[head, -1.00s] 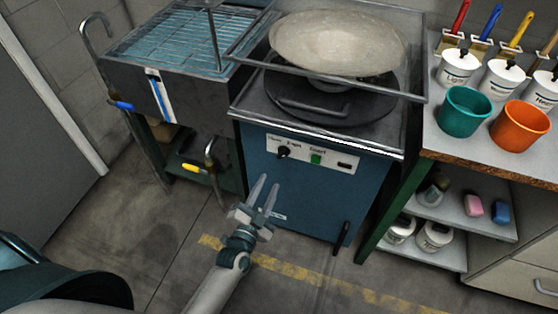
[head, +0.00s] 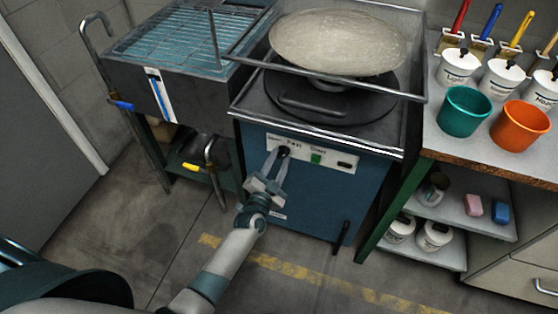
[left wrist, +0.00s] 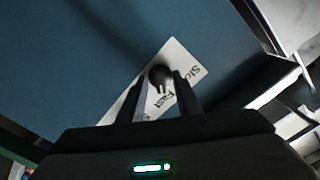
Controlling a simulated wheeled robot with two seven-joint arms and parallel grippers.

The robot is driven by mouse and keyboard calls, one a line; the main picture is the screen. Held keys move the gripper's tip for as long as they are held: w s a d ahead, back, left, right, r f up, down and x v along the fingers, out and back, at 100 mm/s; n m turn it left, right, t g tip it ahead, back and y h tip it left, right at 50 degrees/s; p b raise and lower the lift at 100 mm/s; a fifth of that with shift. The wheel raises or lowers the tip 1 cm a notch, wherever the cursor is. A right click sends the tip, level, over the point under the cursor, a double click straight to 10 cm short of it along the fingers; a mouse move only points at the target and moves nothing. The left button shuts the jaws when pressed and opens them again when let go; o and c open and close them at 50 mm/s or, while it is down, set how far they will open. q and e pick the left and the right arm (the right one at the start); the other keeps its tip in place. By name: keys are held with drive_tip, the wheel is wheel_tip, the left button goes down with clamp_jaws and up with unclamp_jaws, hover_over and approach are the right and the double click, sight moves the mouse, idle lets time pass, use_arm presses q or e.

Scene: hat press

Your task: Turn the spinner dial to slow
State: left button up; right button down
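The spinner dial (head: 284,151) is a small black knob on a white label panel (head: 327,157) at the front of the blue machine (head: 315,195). In the left wrist view the dial (left wrist: 160,76) sits between my two fingers, with printed words reading like "Slow" and "Fast" beside it. My left gripper (head: 276,153) is open, with one finger on each side of the dial; the wrist view also shows the gripper (left wrist: 163,80). I cannot tell whether the fingers touch the knob. My right gripper is not in view.
A green button (head: 316,159) sits right of the dial on the same panel. A pale hat-like disc (head: 338,43) is above the machine's top. A sink unit (head: 185,50) stands left. A bench with a teal cup (head: 464,112) and orange cup (head: 519,126) stands right.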

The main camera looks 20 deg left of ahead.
use_arm(q)
clamp_jaws()
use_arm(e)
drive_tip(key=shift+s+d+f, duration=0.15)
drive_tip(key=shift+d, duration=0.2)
